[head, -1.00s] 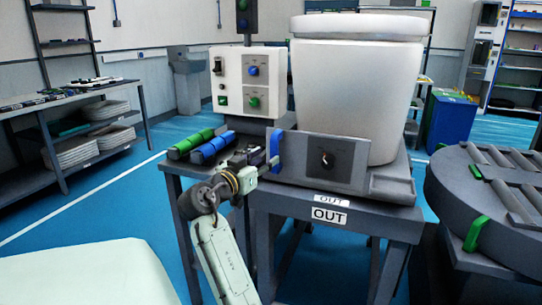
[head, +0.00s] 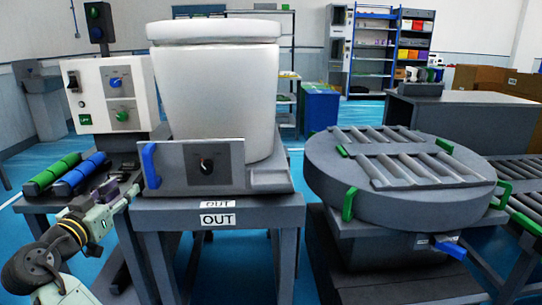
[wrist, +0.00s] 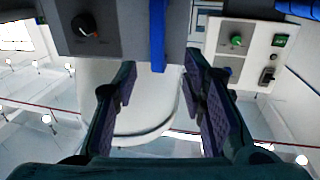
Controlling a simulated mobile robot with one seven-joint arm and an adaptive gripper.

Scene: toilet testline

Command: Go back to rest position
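My gripper (head: 122,192) is at the lower left of the head view, just left of and below the blue handle (head: 151,166). The handle stands upright on the front of a grey panel with a black knob (head: 206,166). In the wrist view my gripper (wrist: 160,88) has its two dark fingers wide apart, with nothing held between them. The blue handle (wrist: 157,35) also shows there, at the top between the fingers and apart from them.
A large white toilet-shaped tank (head: 215,90) stands on the table behind the panel. A control box (head: 113,97) and green and blue cylinders (head: 78,173) are to the left. A round roller turntable (head: 405,175) stands to the right, with a narrow floor gap between.

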